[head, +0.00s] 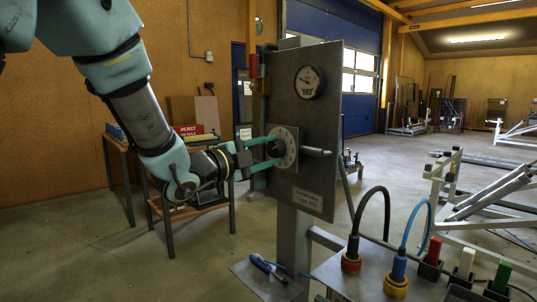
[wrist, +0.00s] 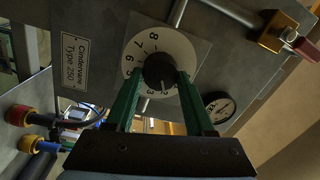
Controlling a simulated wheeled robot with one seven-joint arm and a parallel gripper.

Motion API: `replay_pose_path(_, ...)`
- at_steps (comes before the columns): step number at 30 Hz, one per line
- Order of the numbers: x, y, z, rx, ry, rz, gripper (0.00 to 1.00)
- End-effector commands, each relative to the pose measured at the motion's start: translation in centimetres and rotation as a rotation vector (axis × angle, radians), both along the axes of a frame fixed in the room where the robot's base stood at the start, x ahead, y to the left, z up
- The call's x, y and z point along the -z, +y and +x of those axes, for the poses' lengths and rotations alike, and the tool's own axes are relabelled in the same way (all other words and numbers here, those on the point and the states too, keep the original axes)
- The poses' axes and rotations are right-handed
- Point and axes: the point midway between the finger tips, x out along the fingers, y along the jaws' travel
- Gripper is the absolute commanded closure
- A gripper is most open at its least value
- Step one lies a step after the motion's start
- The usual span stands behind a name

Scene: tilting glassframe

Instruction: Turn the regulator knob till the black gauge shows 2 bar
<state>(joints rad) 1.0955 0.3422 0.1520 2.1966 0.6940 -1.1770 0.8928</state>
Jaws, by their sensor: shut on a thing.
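The regulator knob (wrist: 158,70) is black and round, in front of a white numbered dial (wrist: 135,50) on the grey panel. My gripper (wrist: 162,76) is shut on the knob, with one green finger on each side. In the head view my gripper (head: 272,150) reaches the dial (head: 291,147) from the left, and the fingers partly cover the knob. The round, dark-rimmed gauge (head: 309,82) sits above the dial on the panel.
The upright panel (head: 325,120) stands on a post, with a pipe (head: 317,152) sticking out right of the dial. A red-handled valve (head: 254,67) is at its upper left. Cables and plugs (head: 397,270) stand lower right. A table (head: 125,150) is behind my arm.

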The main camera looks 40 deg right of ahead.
Motion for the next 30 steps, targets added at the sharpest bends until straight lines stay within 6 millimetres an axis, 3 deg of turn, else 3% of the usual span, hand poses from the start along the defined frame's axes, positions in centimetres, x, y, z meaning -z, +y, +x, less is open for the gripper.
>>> replay_pose_path(4, 0.1, 0.0, 0.0, 0.001, 0.001, 0.002, 1.0)
replay_pose_path(5, 0.1, 0.0, 0.0, 0.0, 0.001, 0.001, 0.45)
replay_pose_path(12, 0.0, 0.0, 0.0, 0.0, 0.001, 0.001, 0.18)
replay_pose_path(23, 0.1, 0.6, 0.1, -0.001, 0.001, -0.001, 0.16)
replay_pose_path(30, 0.4, 4.7, 0.2, -0.003, 0.001, -0.001, 0.16)
